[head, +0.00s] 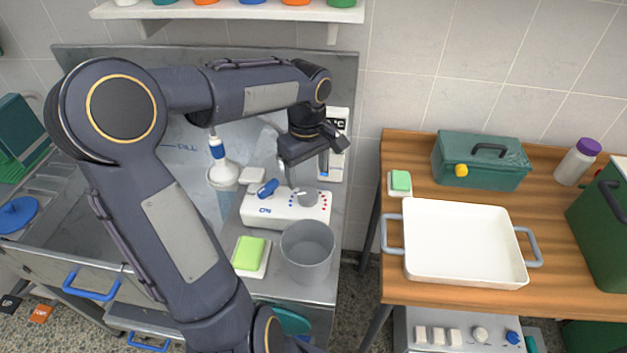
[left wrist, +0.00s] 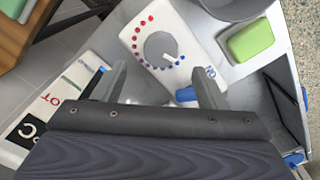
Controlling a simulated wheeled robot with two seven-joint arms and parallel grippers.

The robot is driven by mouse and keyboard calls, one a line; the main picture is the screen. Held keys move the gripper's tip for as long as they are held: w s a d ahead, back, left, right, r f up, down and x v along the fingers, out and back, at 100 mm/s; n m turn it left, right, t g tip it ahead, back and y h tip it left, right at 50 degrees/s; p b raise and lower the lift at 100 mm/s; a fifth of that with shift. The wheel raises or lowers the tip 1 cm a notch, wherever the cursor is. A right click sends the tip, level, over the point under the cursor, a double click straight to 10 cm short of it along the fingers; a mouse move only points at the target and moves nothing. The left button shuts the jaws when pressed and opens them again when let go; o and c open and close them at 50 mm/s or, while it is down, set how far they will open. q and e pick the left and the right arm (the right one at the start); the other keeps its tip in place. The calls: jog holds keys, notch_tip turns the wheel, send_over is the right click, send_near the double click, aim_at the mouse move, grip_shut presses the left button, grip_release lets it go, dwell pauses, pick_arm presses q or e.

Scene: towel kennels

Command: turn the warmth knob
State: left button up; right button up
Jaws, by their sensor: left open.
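The warmth knob (head: 308,199) is a round grey dial on a white control box (head: 285,211) on the metal counter. It also shows in the left wrist view (left wrist: 158,46), ringed by dots running from red through purple to blue. Its white pointer is aimed to the lower right there, and to the upper left in the head view. My left gripper (head: 307,173) is open and empty, just above and behind the knob. In the left wrist view its two fingers (left wrist: 162,84) stand apart, with the knob beyond them. My right gripper is out of view.
A blue lever (head: 267,188) sits on the box left of the knob. A grey cup (head: 307,251) and a green sponge (head: 249,252) stand in front. A white sign (head: 335,150) stands behind. A white tray (head: 465,243) is on the wooden table at right.

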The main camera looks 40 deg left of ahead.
aim_at(308, 192)
pick_arm(q)
jog(key=shift+f, duration=3.1)
jog(key=shift+c, duration=0.4)
jog(key=c, duration=0.9)
